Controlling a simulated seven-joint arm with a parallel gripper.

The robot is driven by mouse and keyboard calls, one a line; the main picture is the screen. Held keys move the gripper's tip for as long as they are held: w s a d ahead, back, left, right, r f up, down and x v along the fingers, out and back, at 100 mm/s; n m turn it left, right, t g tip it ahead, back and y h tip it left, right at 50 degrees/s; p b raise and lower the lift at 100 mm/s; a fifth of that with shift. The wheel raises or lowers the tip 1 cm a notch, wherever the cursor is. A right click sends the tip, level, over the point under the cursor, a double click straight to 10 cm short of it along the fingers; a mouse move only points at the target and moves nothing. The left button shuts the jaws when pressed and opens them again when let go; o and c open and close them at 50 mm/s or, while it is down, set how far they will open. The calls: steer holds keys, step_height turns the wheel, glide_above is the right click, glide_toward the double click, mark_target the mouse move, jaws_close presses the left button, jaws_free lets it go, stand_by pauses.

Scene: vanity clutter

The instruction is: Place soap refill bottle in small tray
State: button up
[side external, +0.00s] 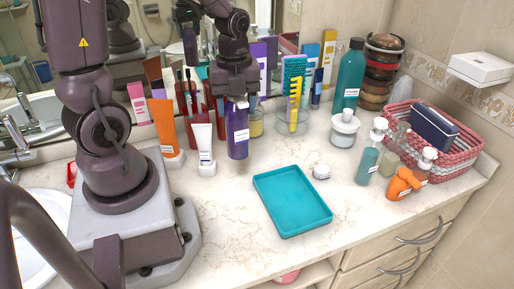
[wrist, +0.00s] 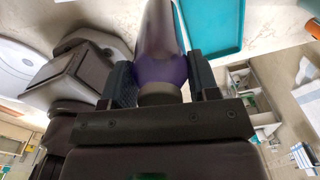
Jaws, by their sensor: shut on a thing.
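A purple bottle with a white label (side external: 238,135), which I take to be the soap refill bottle, hangs upright below my gripper (side external: 236,97). My gripper is shut on its top end. The bottle's base looks slightly above the counter, behind and left of the small teal tray (side external: 291,201). In the wrist view the purple bottle (wrist: 174,69) sits between the two fingers of my gripper (wrist: 163,85). The teal tray also shows in the wrist view (wrist: 215,28), beside the bottle. The tray is empty.
A white tube (side external: 202,142) and an orange tube (side external: 164,125) stand left of the bottle. A glass with a yellow comb (side external: 293,112) is behind right. Pump bottles (side external: 370,152) and a pink basket (side external: 447,158) stand right.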

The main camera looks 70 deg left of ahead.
mark_target(241, 104)
steer(key=shift+m, duration=0.7)
steer(key=d+r, duration=0.1)
steer(key=d, duration=0.1)
steer(key=d+r, duration=0.2)
steer(key=shift+s+d, duration=0.1)
steer(key=shift+d, duration=0.05)
steer(key=s+d+r, duration=0.1)
steer(key=s+d, duration=0.2)
steer(key=d, duration=0.1)
steer(key=w+a+f, duration=0.1)
steer(key=w+f, duration=1.1)
steer(key=f, duration=0.1)
steer(key=shift+w+a+n, duration=0.25)
steer(key=shift+a+n, duration=0.15)
steer(key=shift+f, duration=0.15)
steer(key=o, duration=1.4)
steer(key=shift+f, duration=0.1)
